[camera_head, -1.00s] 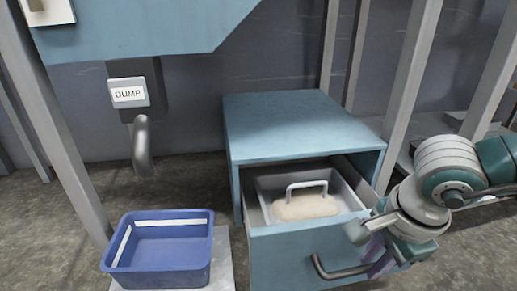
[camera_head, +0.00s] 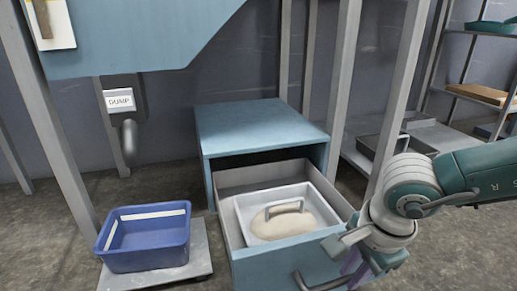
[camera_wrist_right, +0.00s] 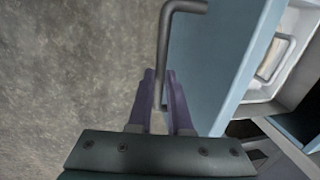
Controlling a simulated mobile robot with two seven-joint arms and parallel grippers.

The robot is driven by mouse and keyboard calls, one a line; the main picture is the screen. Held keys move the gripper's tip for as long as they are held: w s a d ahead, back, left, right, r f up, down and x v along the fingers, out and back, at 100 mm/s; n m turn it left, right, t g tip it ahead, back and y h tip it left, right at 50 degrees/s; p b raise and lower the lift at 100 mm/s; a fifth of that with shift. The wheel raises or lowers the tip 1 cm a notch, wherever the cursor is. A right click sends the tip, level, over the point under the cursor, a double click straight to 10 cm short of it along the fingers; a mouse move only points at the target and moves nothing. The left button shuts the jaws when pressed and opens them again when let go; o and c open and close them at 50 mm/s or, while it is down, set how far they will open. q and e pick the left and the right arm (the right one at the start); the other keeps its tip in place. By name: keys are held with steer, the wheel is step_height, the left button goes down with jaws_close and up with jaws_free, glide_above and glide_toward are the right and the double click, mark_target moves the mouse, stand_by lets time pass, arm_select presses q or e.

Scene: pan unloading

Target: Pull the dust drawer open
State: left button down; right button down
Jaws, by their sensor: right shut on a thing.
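The dust drawer (camera_head: 275,268) is pulled well out of its blue cabinet (camera_head: 265,122). Its dark bar handle (camera_head: 316,284) is partly cut off by the lower picture edge. My right gripper (camera_head: 354,266) is at the right end of this handle. In the right wrist view, the purple fingers (camera_wrist_right: 161,85) are shut around the grey handle (camera_wrist_right: 162,45), beside the blue drawer front (camera_wrist_right: 205,55). A light grey pan (camera_head: 243,215) with a bail handle lies in the drawer and holds a pale heap of dust (camera_head: 290,225). My left gripper is not in view.
A blue bin (camera_head: 145,262) stands on a grey plate (camera_head: 203,250) at the left. The DUMP sign (camera_head: 119,99) and a pipe (camera_head: 130,138) are above it. Grey posts (camera_head: 345,80) and shelves (camera_head: 470,90) stand at the right. Bare floor lies between plate and cabinet.

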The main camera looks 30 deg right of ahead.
steer(key=shift+s+f, duration=0.1)
steer(key=c, duration=1.2)
jaws_free()
steer(key=o, duration=0.4)
steer(key=shift+a, duration=0.1)
steer(key=shift+c, duration=0.2)
steer(key=shift+r+p, duration=0.3)
steer(key=shift+r, duration=0.05)
step_height(320, 180, up, 9)
steer(key=s+p, duration=0.2)
steer(key=p, duration=0.5)
steer(key=shift+a, duration=0.2)
